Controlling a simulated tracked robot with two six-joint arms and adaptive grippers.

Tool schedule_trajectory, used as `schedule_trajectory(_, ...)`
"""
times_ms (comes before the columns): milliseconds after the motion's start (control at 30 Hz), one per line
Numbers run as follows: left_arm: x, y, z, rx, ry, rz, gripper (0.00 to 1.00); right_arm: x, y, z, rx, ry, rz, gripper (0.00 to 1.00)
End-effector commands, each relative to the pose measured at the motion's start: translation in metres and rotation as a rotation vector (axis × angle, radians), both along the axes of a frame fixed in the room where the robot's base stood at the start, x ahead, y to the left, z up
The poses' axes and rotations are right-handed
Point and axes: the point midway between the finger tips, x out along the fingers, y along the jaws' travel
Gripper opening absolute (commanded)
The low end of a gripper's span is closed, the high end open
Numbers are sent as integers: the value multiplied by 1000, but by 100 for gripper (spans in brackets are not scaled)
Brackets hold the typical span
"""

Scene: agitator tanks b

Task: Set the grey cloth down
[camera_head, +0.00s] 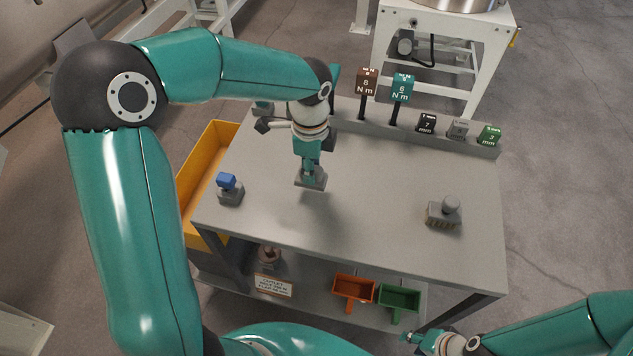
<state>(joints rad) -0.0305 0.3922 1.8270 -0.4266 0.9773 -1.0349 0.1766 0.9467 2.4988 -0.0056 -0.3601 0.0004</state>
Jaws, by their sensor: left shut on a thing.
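The grey cloth (314,183) is a small grey piece in the grip of my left gripper (311,170), above the middle-left of the grey table top (370,190). The gripper points down and is shut on it. A soft shadow lies on the table just below, and the cloth looks slightly above the surface. My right gripper (415,338) is low at the bottom of the view, in front of the table. Its fingers are too small to tell open or shut.
A blue-topped grey block (229,189) stands left, a grey knobbed block (443,214) right. Labelled tool blocks, including a brown one (367,82), line the back edge. A yellow bin (208,170) is left; orange (353,289) and green (399,297) trays are below. The table's centre is clear.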

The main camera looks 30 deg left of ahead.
Motion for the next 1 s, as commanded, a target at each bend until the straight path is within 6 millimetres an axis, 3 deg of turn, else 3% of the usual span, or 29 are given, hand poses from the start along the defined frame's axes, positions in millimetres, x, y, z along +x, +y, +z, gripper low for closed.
schedule_trajectory(167, 0, 0, -12, 1, 1, 0, 0, 0, 0, 0, 0, 0, 0, 40)
schedule_trajectory(400, -1, 0, -44, 0, 2, -1, 0, 0, 0, -1, 0, 0, 0, 40)
schedule_trajectory(667, 0, -1, -49, 0, 0, -1, 0, 0, 0, -1, 0, 0, 0, 40)
schedule_trajectory(700, 0, -1, -49, 0, 1, -1, 33, 0, 0, -1, 0, 0, 0, 40)
schedule_trajectory(800, 0, -1, -49, 0, 1, -2, 50, 0, 0, -1, 0, 0, 0, 40)
schedule_trajectory(1000, 0, -1, -48, 0, 0, -2, 53, 0, 0, -1, 0, 0, 0, 40)
